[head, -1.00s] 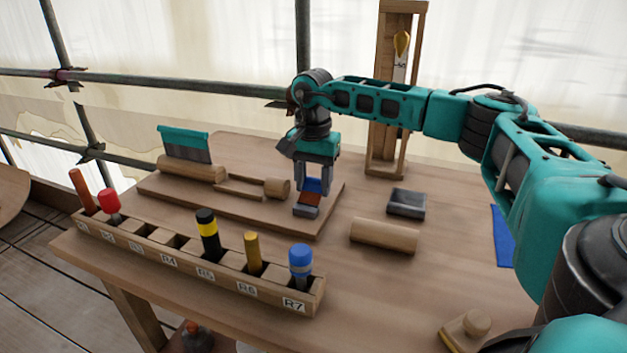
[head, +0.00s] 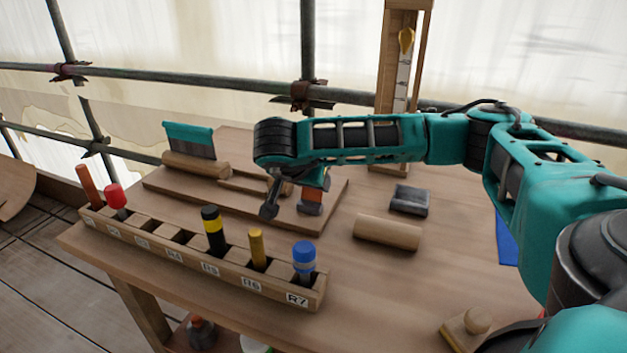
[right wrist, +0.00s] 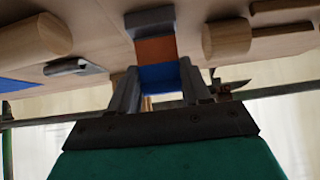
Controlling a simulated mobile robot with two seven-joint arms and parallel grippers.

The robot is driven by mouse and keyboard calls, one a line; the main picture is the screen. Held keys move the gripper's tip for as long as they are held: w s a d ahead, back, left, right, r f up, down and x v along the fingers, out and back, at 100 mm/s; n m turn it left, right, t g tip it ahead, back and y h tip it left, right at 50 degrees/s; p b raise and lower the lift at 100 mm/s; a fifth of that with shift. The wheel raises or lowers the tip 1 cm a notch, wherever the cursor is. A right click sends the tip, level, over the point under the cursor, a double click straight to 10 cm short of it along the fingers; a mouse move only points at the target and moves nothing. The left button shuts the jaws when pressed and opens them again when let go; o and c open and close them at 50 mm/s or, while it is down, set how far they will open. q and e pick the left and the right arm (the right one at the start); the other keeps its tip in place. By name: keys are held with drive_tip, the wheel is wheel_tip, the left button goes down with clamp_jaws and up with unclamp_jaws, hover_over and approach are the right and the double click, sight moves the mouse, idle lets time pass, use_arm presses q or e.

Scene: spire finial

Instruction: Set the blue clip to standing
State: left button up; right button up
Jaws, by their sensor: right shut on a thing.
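The blue clip (right wrist: 158,75) has a blue end, an orange middle and a grey end piece. In the right wrist view my right gripper (right wrist: 160,82) is shut on the blue end, one finger on each side. In the head view the orange part of the clip (head: 313,195) shows just above the grey piece, at the right front of the raised wooden board (head: 290,220). My right wrist hides most of the fingers and blue end there. I cannot tell whether the grey piece is a separate base. My left gripper is not in view.
A slotted rack (head: 250,285) with several handled tools runs along the front left. A wooden cylinder (head: 387,232) and a dark grey block (head: 410,200) lie to the right of the board. A teal-topped scraper (head: 190,140) stands at the back left.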

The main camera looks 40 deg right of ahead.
drive_tip(key=shift+a+f+h, duration=0.15)
drive_tip(key=shift+a+h, duration=0.1)
drive_tip(key=shift+h, duration=0.05)
drive_tip(key=shift+s+a+t+h+b, duration=0.2)
drive_tip(key=shift+a+t+h+b, duration=0.05)
drive_tip(key=shift+t+h+b, duration=0.3)
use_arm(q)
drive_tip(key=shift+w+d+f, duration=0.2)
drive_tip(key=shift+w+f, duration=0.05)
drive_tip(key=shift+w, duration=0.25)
use_arm(e)
drive_tip(key=shift+s+a+h, duration=0.1)
drive_tip(key=shift+a+h, duration=0.05)
drive_tip(key=shift+h, duration=0.5)
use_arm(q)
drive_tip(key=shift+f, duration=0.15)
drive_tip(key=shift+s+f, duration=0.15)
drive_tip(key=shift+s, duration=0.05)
use_arm(e)
drive_tip(key=o, duration=1.1)
drive_tip(key=shift+c, duration=0.2)
